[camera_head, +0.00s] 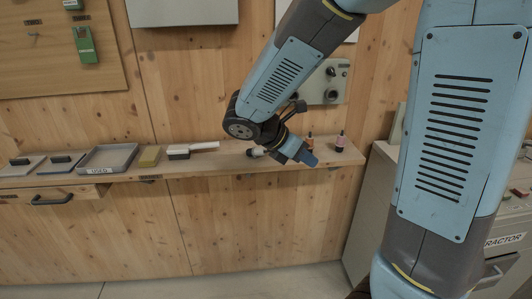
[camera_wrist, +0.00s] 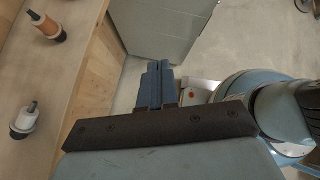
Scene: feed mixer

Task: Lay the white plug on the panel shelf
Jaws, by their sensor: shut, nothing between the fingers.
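A small white plug-like piece with a black part (camera_head: 254,152) is on the long wooden shelf (camera_head: 225,158) against the wall, just left of my gripper. A white piece with a black band and dark tip (camera_wrist: 25,121) shows at the left of the wrist view and looks like the same one. My gripper (camera_head: 309,159) is in front of the shelf's right part, pointing right. In the wrist view its blue fingers (camera_wrist: 156,84) are closed together with nothing between them. My wrist hides part of the shelf.
A grey cabinet (camera_head: 373,205) stands at the right.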

